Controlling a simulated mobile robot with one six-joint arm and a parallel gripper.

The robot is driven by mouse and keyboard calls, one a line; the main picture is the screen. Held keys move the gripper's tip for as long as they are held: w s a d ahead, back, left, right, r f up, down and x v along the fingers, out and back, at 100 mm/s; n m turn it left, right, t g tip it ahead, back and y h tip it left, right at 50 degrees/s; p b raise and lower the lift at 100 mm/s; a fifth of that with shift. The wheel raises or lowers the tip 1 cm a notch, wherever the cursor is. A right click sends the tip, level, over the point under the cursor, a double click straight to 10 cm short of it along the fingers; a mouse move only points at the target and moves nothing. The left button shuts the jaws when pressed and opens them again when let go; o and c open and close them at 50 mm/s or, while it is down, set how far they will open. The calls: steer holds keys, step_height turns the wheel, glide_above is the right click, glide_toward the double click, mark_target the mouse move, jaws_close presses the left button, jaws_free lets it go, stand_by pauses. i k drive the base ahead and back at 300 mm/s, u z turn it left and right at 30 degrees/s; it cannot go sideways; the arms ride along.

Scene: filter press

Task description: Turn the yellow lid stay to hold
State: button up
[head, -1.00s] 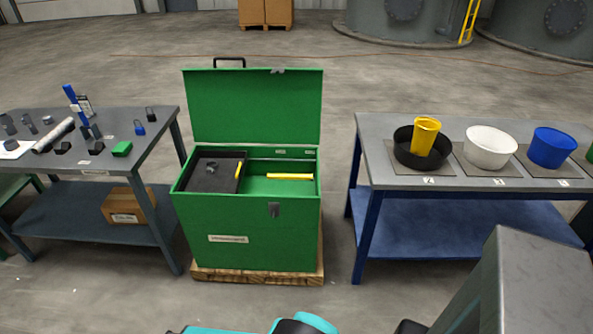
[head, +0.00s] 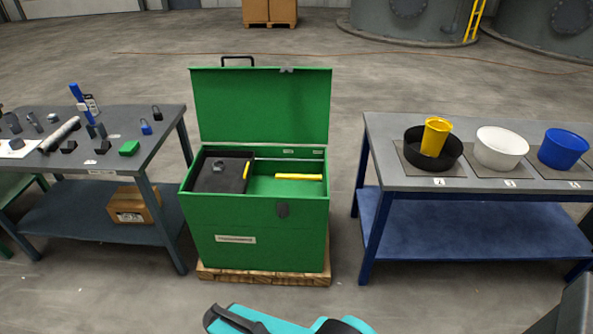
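A green chest (head: 254,235) stands on a wooden pallet with its lid (head: 262,106) raised upright. Inside, a yellow bar (head: 299,177), which looks like the lid stay, lies about level at the right side of the opening. A smaller yellow piece (head: 247,169) shows at the right edge of the black tray (head: 222,173) in the left part of the chest. Teal and black parts of my own body show at the bottom edge. I cannot make out my gripper's fingers in this view.
A grey workbench (head: 125,165) with padlocks and tools stands left of the chest. A blue-legged bench (head: 382,173) with a black pan, yellow cup (head: 435,137), white bowl (head: 501,148) and blue bowl (head: 563,149) stands right. Floor shows between chest and benches.

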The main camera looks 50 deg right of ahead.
mark_target(278, 176)
steer(key=u, duration=0.05)
steer(key=i, duration=1)
steer(key=z, duration=0.05)
